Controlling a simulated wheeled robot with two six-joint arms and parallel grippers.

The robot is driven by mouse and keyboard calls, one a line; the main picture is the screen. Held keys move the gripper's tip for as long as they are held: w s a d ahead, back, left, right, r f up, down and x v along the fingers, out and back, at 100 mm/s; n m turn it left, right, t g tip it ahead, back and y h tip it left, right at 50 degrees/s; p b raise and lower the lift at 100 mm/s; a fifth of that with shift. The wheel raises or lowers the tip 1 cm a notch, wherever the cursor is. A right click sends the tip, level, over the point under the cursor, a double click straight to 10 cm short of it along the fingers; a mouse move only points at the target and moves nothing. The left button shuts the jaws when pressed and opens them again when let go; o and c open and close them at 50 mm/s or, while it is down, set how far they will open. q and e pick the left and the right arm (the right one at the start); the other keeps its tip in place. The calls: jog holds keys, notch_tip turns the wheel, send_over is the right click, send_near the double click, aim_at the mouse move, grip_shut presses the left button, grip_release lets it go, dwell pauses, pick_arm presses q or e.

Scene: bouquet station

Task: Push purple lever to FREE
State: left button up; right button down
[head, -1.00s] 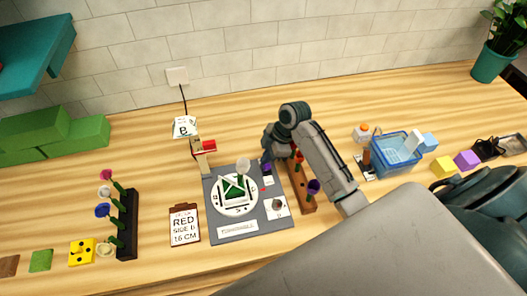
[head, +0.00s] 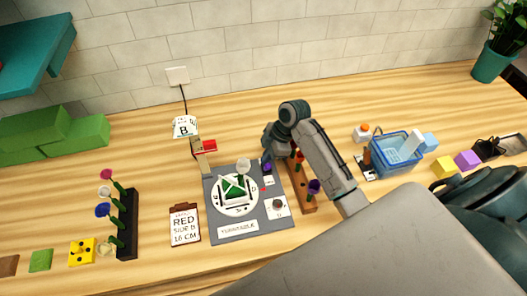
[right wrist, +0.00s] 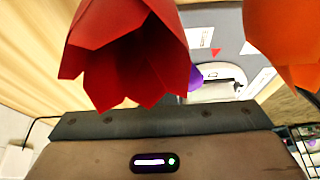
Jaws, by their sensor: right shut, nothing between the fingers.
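The purple lever (head: 267,167) has a round purple knob and stands at the upper right of the grey turntable base (head: 275,233). Its knob also shows, partly hidden behind a red flower, in the right wrist view (right wrist: 196,77). My right gripper (head: 268,152) is shut and empty, just behind and above the knob in the head view. I cannot tell if it touches the knob. On the base, the white round turntable (head: 220,205) carries a green block (head: 232,190) and a white flower (head: 243,166). The FREE marking is too small to read. My left gripper is not in view.
A brown rack (head: 303,203) with red, orange and purple flowers stands right of the base, under my right arm. A red flower (right wrist: 130,50) and an orange flower (right wrist: 285,40) crowd the right wrist view. A clipboard card (head: 185,225) lies left of the base.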

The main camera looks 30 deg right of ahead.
jog(key=shift+s+a+r, duration=0.1)
jog(key=shift+s+r, duration=0.15)
jog(key=shift+r, duration=0.65)
jog(key=shift+s+r, duration=0.25)
jog(key=shift+r, duration=0.65)
jog(key=r, duration=0.3)
jog(key=shift+w+r, duration=0.2)
jog(key=shift+f, duration=0.1)
